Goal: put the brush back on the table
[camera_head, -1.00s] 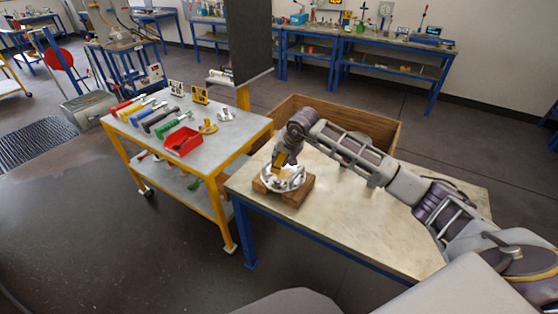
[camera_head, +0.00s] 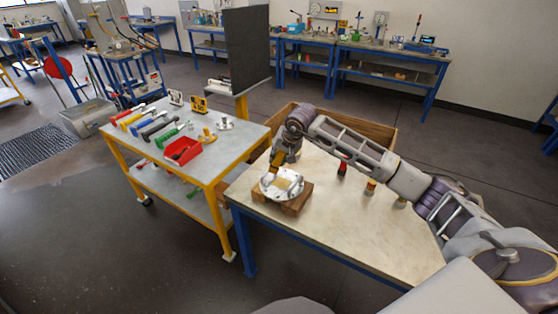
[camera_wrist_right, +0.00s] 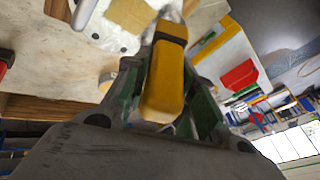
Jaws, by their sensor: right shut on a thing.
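My right gripper (camera_head: 275,168) is shut on the brush, whose yellow handle (camera_wrist_right: 165,85) with a dark band fills the middle of the right wrist view. The gripper is just above the far left rim of the silver flanged vessel (camera_head: 284,188). The vessel sits on a wooden block (camera_head: 297,205) on the table (camera_head: 345,232), a pale-topped bench with blue legs. A tan square patch shows on the vessel's top. The brush's bristles are not clear, and I cannot tell whether they touch the vessel. My left gripper is not in view.
A yellow-framed cart (camera_head: 222,160) with several tools and a red bin (camera_head: 183,150) stands left of the table. A wooden crate (camera_head: 365,130) is behind the table. Small red and yellow items stand beneath my right arm. The table's front is clear.

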